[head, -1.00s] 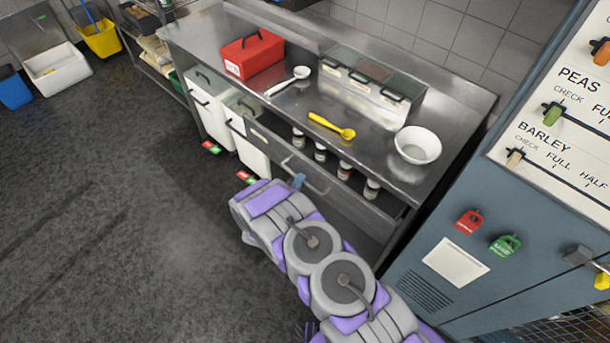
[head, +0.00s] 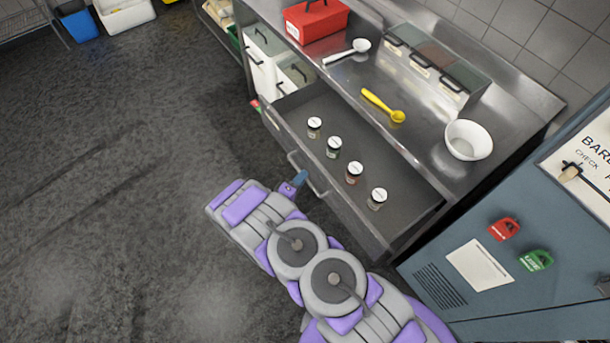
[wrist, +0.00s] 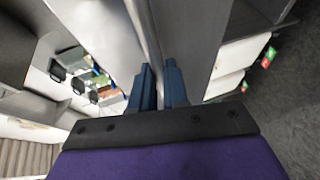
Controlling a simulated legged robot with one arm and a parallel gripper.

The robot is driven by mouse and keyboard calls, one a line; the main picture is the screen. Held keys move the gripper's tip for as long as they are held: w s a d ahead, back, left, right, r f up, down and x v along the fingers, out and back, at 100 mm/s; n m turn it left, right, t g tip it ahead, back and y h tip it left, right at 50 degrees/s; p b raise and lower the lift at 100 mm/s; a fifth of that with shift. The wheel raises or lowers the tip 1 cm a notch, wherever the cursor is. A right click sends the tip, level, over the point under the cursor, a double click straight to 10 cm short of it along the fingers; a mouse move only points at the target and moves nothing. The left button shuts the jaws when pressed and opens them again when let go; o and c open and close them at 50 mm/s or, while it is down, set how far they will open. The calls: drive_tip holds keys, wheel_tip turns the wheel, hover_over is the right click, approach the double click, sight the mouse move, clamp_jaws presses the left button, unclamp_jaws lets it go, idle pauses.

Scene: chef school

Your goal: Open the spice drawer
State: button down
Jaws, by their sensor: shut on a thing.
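The spice drawer (head: 290,107) is pulled far out from under the steel counter in the head view. Several small spice jars with white lids, such as this jar (head: 333,147), stand upright in a row inside it. My gripper (head: 299,179) is at the bar handle (head: 318,186) on the drawer front. In the wrist view the two blue fingers of my gripper (wrist: 160,85) are closed around the handle bar (wrist: 146,32). The far end of the drawer under the counter is hidden.
On the counter (head: 420,135) are a red box (head: 316,20), a white spoon (head: 347,52), a yellow spoon (head: 382,105), lidded containers (head: 436,60) and a white bowl (head: 468,140). A blue-grey cabinet (head: 470,240) stands right. Open dark floor lies left.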

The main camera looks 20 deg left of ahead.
drive_tip(key=shift+s+d+f, duration=0.1)
drive_tip(key=shift+s+f, duration=0.05)
drive_tip(key=shift+f, duration=0.1)
drive_tip(key=c, duration=1.1)
unclamp_jaws()
drive_tip(key=shift+r, duration=0.1)
drive_tip(key=p+v, duration=0.1)
drive_tip(key=v, duration=1.6)
drive_tip(key=shift+p, duration=0.4)
